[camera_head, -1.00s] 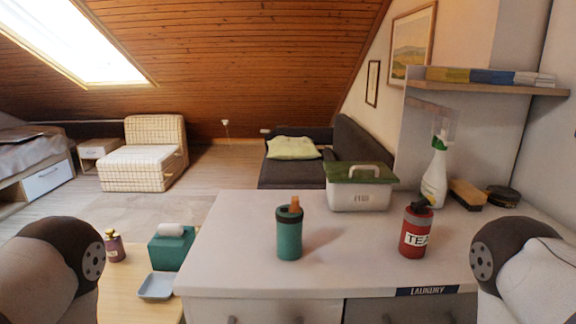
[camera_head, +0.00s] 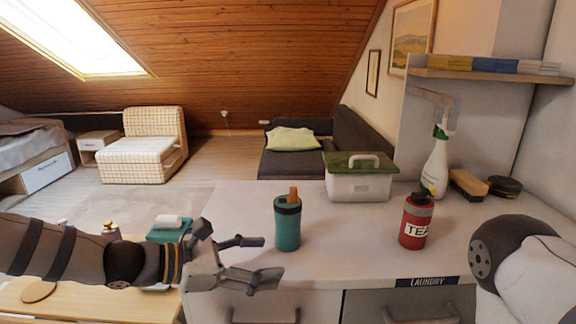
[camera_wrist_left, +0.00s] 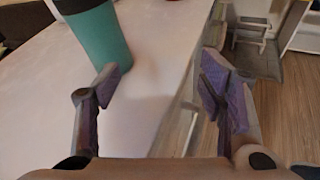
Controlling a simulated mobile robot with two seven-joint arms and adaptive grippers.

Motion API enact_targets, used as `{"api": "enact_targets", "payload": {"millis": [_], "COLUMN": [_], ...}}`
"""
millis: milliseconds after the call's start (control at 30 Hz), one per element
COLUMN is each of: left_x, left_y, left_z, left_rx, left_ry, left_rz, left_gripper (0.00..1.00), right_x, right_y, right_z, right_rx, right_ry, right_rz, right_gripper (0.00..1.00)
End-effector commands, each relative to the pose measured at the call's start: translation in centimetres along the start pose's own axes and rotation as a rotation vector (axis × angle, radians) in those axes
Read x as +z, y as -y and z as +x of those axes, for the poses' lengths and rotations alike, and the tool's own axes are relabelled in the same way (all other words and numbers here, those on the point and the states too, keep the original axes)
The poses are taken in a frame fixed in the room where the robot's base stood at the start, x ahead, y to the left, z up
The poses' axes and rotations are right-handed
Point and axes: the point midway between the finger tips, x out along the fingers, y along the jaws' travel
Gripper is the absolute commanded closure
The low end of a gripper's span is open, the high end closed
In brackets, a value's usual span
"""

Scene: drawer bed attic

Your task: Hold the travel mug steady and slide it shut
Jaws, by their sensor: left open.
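The travel mug (camera_head: 287,226) is teal with a dark collar and an orange piece (camera_head: 294,194) on top. It stands upright near the left front part of the counter. My left gripper (camera_head: 262,262) is open and empty, just left of the mug and near the counter's front left edge, apart from it. In the left wrist view the mug (camera_wrist_left: 96,38) shows at the upper left, beyond one finger, and its top is cut off. The left fingers (camera_wrist_left: 165,98) are spread with nothing between them. My right gripper is out of view; only part of my right arm shows.
A lower wooden table (camera_head: 90,305) lies left, under my left arm.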

Motion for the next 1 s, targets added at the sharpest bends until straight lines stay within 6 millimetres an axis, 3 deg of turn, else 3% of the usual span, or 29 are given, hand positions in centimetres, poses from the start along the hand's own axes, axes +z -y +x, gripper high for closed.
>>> {"api": "enact_targets", "payload": {"millis": [33,100,200,367,733,1000], "left_x": [0.3,0.3,0.4,0.3,0.1,0.1], "left_y": [-1.9,-3.8,-5.3,-5.9,-6.7,-7.0], "left_z": [-0.6,-1.2,-1.8,-0.6,6.1,8.0], "left_rx": [0.048,0.099,0.14,0.15,0.147,0.147], "left_ry": [-0.003,-0.008,-0.01,-0.013,-0.013,-0.013], "left_rz": [-0.054,-0.123,-0.179,-0.197,-0.194,-0.194], "left_gripper": [0.36,0.36,0.36,0.36,0.36,0.36], "right_x": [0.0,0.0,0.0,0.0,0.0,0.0], "right_y": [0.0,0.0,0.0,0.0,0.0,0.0], "right_z": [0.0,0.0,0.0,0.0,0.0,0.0], "right_rx": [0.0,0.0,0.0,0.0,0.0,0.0], "right_ry": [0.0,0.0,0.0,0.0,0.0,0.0], "right_rz": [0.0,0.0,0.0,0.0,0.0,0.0], "right_gripper": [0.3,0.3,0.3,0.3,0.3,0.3]}}
